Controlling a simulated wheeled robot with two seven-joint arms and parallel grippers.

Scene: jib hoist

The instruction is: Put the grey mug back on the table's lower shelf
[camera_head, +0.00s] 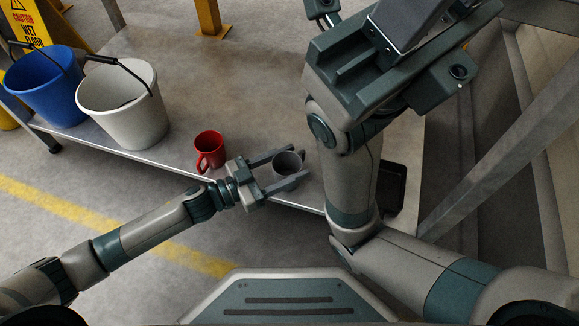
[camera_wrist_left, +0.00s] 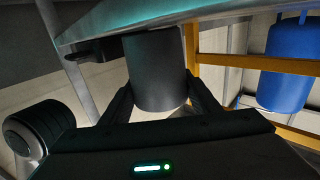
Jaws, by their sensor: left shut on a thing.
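The grey mug (camera_head: 287,169) is between the two fingers of my left gripper (camera_head: 284,167), which is shut on it. In the head view it appears over the front edge of the grey shelf (camera_head: 240,85). I cannot tell whether its base touches the shelf. In the left wrist view the mug (camera_wrist_left: 157,70) shows as a dark cylinder between the fingers, with a flat teal-edged surface across the top of the picture. My right arm (camera_head: 345,170) rises across the right of the head view, hiding part of the shelf. Its fingertips are not clear.
A red mug (camera_head: 209,149) stands left of my left gripper. A white bucket (camera_head: 123,108) and a blue bucket (camera_head: 47,88) are further left. A dark tray-like thing (camera_head: 391,185) lies right of my right arm. The shelf's middle behind the red mug is bare.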

